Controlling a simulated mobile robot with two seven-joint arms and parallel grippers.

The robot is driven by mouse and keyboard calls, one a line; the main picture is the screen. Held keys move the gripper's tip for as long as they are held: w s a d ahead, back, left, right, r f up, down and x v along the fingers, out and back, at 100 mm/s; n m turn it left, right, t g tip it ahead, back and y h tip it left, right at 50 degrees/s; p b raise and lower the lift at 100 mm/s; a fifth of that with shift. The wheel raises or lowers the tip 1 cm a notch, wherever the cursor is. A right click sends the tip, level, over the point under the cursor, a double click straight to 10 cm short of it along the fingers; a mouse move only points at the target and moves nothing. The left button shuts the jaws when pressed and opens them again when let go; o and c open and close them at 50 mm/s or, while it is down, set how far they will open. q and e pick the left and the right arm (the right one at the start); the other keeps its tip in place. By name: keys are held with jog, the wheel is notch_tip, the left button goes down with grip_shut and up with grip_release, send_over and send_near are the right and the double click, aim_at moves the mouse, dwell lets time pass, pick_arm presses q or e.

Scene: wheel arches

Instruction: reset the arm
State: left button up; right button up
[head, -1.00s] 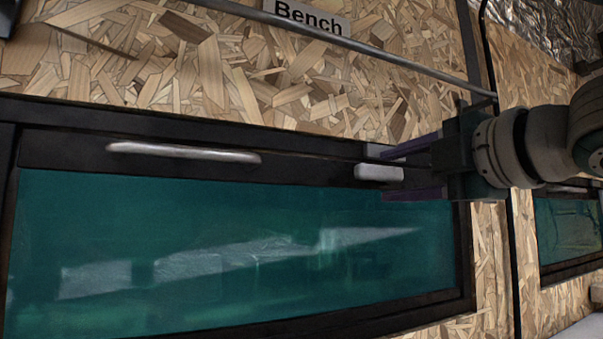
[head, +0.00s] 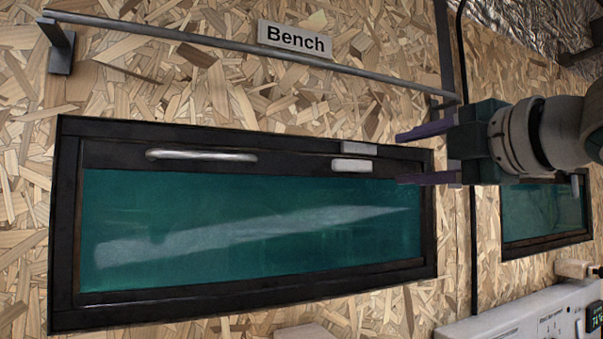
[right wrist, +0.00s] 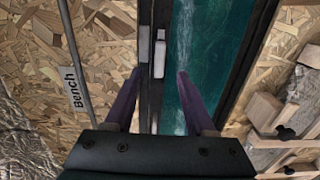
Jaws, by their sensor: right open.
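My right gripper (head: 405,159) comes in from the right in the head view, with its two purple fingers apart and nothing between them. It is in front of the right end of a dark-framed window (head: 245,305) with teal glass. In the right wrist view the open fingers (right wrist: 157,75) point at the window's frame and its small pale latch (right wrist: 160,55). That latch also shows in the head view (head: 352,165), left of the fingertips and apart from them. My left gripper is not in view.
A metal rail (head: 180,35) runs above the window, below a "Bench" sign (head: 295,39). A second window (head: 545,215) is at the right. A white unit with a display (head: 535,318) is at the lower right.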

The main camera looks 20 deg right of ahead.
jog(key=s+a+f+m+g+h+p, duration=0.1)
jog(key=s+a+f+m+g+p, duration=0.2)
jog(key=f, duration=0.7)
jog(key=s+a+f+m+g, duration=0.3)
jog(key=s+f+m+g, duration=0.15)
jog(key=f, duration=0.65)
jog(key=s+a+f+m+g+p, duration=0.1)
jog(key=s+a+f+m+g, duration=0.1)
jog(key=s, duration=0.8)
jog(key=s+a+f+m+g+p, duration=0.1)
jog(key=s+f+m+g, duration=0.4)
jog(key=s, duration=0.5)
notch_tip(320, 180, down, 3)
jog(key=shift+s+a+f+m, duration=0.15)
jog(key=shift+s+a+m, duration=0.4)
jog(key=shift+m, duration=0.6)
